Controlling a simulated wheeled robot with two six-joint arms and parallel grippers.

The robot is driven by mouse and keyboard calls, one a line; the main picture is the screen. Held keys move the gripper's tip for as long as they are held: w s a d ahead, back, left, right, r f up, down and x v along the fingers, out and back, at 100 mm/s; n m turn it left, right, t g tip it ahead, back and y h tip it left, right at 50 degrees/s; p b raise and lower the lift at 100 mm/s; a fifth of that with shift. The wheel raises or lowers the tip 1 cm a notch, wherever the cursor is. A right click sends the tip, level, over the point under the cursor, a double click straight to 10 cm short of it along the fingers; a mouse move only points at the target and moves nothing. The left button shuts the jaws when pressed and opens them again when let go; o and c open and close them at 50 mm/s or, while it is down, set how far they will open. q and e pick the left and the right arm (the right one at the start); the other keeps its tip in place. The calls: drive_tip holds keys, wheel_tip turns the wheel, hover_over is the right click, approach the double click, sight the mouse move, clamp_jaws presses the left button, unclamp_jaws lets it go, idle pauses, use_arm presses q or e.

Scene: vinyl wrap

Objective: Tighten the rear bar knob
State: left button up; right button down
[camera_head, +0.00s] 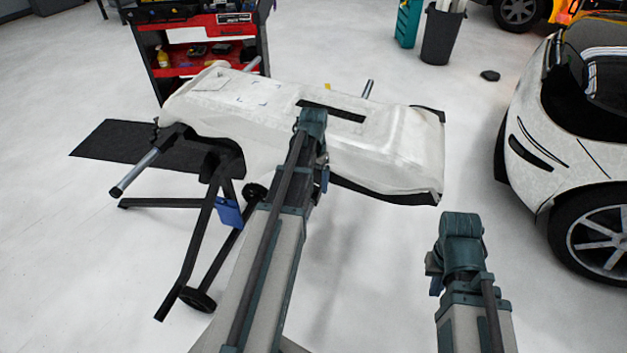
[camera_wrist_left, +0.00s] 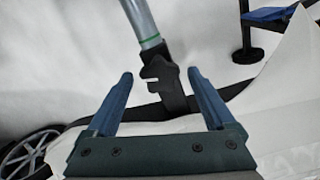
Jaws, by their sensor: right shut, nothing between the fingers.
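In the left wrist view a dark, notched knob-like piece (camera_wrist_left: 163,76) sits at the end of a silver bar (camera_wrist_left: 140,20) with a green ring. My left gripper (camera_wrist_left: 159,78) is open, its two blue fingers on either side of this piece in the picture. I see no contact, and the depth between them is unclear. In the head view my left gripper (camera_head: 325,178) hangs by the white bumper (camera_head: 390,140), mostly hidden by its own arm. My right gripper (camera_head: 435,286) is shut and empty, low at the right, apart from the bumper.
The bumper lies on a black stand (camera_head: 205,220) with wheels and a protruding silver bar (camera_head: 135,172). A red tool cart (camera_head: 205,65) stands behind it. A white car (camera_head: 560,140) is at the right. A dark mat (camera_head: 110,140) lies at the left. Open floor lies between bumper and car.

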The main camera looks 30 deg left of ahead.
sight(314, 184)
idle(0.3)
use_arm(q)
wheel_tip(314, 184, up, 14)
drive_tip(key=p, duration=1.3)
drive_tip(key=shift+p, duration=0.4)
drive_tip(key=shift+f, duration=0.15)
drive_tip(key=shift+d, duration=0.1)
drive_tip(key=s+d+m, duration=0.1)
drive_tip(key=s+d, duration=0.4)
drive_tip(key=d, duration=0.5)
drive_tip(key=s+d+m, duration=0.1)
drive_tip(key=s+d, duration=0.4)
drive_tip(key=d, duration=0.5)
drive_tip(key=s+d+y, duration=0.1)
drive_tip(key=s+d, duration=0.5)
drive_tip(key=d, duration=0.4)
drive_tip(key=shift+m, duration=0.4)
